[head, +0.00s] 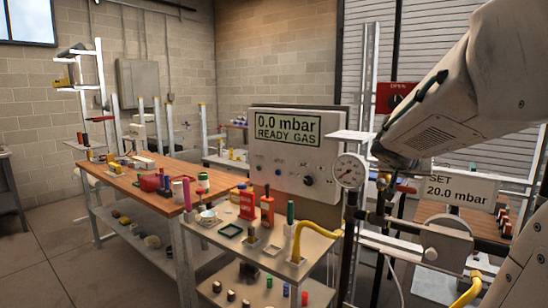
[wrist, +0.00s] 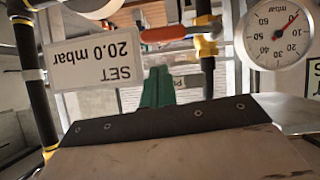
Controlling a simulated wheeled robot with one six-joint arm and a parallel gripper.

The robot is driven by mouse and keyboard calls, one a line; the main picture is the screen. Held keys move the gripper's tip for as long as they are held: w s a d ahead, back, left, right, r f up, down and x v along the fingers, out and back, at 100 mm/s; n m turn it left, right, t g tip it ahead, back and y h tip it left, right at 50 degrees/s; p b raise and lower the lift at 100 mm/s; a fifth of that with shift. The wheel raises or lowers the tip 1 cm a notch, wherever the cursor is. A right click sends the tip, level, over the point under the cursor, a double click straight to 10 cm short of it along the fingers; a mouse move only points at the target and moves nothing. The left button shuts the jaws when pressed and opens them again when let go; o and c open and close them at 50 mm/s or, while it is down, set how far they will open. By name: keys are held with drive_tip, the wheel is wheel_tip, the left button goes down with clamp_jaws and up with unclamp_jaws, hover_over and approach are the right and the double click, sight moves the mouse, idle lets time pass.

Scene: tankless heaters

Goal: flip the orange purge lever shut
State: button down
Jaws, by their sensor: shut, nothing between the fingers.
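The orange purge lever (wrist: 168,34) lies roughly level across the upper middle of the wrist view. Its right end meets a yellow fitting (wrist: 206,47) beside a black upright pipe. In the head view a small orange part that looks like the lever (head: 405,188) shows just under my wrist. My gripper, with green fingers (wrist: 157,78), is shut and empty. The fingers appear below the lever in the wrist view, with a visible gap in the picture; the depth between them is unclear. In the head view my fingertips are hard to make out against the dark pipework.
A round pressure gauge (head: 349,170) stands left of my wrist. A white card reading SET 20.0 mbar (head: 460,190) is close on the right. A panel (head: 297,150) reads 0.0 mbar READY GAS. A wooden bench (head: 140,180) holding tools stands left.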

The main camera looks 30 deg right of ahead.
drive_tip(key=v, duration=1)
drive_tip(key=shift+s+r, duration=0.2)
drive_tip(key=shift+r, duration=0.1)
drive_tip(key=s+a+f+n+g+y, duration=0.25)
drive_tip(key=a+f+n+y, duration=0.3)
drive_tip(key=a+f, duration=0.5)
drive_tip(key=s+a+f+n+y, duration=0.2)
drive_tip(key=a+f+n, duration=0.1)
drive_tip(key=a, duration=0.6)
drive_tip(key=s+a+f+n+y, duration=0.3)
drive_tip(key=a+f+n, duration=0.1)
drive_tip(key=a, duration=0.5)
drive_tip(key=shift+a+y, duration=0.35)
drive_tip(key=shift+n, duration=0.25)
